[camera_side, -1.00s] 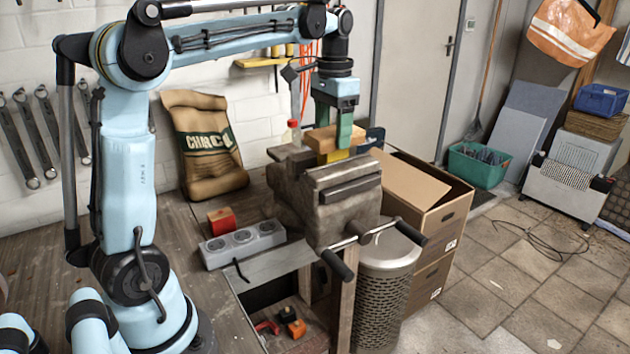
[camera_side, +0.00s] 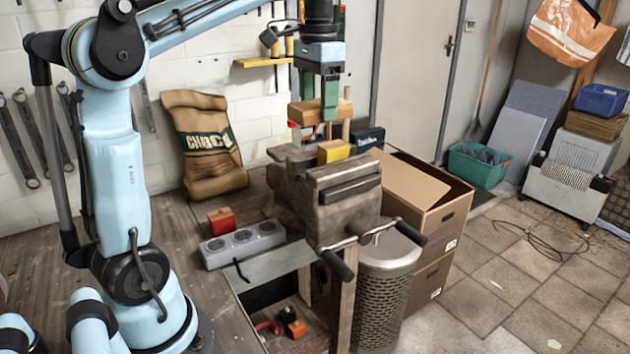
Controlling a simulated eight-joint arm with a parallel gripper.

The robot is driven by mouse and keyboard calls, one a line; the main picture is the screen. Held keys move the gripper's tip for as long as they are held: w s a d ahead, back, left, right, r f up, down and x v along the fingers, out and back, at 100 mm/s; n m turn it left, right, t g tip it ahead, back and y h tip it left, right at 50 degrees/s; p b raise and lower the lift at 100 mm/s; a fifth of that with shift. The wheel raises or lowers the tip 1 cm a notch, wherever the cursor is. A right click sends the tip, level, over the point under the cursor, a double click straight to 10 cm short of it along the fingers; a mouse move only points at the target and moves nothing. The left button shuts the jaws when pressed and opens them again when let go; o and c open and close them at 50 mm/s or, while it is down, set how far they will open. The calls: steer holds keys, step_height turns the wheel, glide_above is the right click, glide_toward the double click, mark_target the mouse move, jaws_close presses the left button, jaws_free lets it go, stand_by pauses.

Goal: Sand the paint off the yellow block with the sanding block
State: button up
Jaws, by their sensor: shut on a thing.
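The yellow block (camera_side: 333,151) sits in the jaws of the grey vise (camera_side: 335,200), its top showing above them. My gripper (camera_side: 327,108) is above it, fingers pointing down, shut on the tan sanding block (camera_side: 308,111). The green near finger crosses the front of the sanding block and hides part of it. The sanding block is raised, with a gap between it and the yellow block. The state of the paint is too small to tell.
A charcoal sack (camera_side: 200,142) leans on the wall. A power strip (camera_side: 243,244) and a red block (camera_side: 221,220) lie on the bench left of the vise. An open cardboard box (camera_side: 425,205) and a metal bin (camera_side: 383,285) stand beside it.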

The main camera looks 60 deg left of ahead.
steer(key=shift+r, duration=0.9)
